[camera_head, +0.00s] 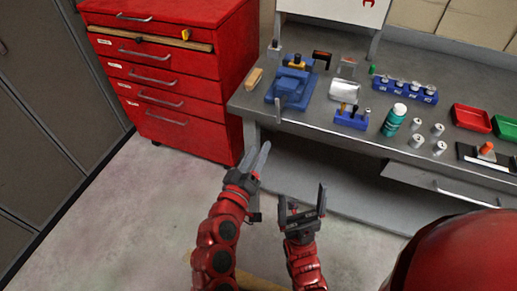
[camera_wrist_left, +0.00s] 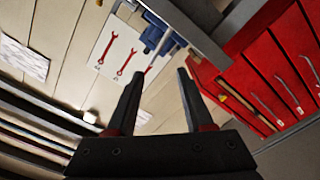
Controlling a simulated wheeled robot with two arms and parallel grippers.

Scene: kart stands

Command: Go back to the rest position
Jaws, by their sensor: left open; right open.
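My left gripper (camera_head: 258,158) is raised over the floor in front of the workbench (camera_head: 330,120), near the red drawer cabinet (camera_head: 205,105). Its two fingers look close together in the head view because they are seen from the side. In the left wrist view my left gripper (camera_wrist_left: 157,95) shows its fingers apart with nothing between them. My right gripper (camera_head: 302,200) is to the right of it, with its fingers apart and pointing up. It is empty and apart from the bench.
The bench holds a blue vise (camera_head: 287,90), a green bottle (camera_head: 394,120), several metal cylinders, a red tray (camera_head: 470,118) and a blue socket holder (camera_head: 405,90). A bench drawer (camera_head: 440,185) sits below the top. Grey lockers (camera_head: 45,110) stand at left. Floor between is clear.

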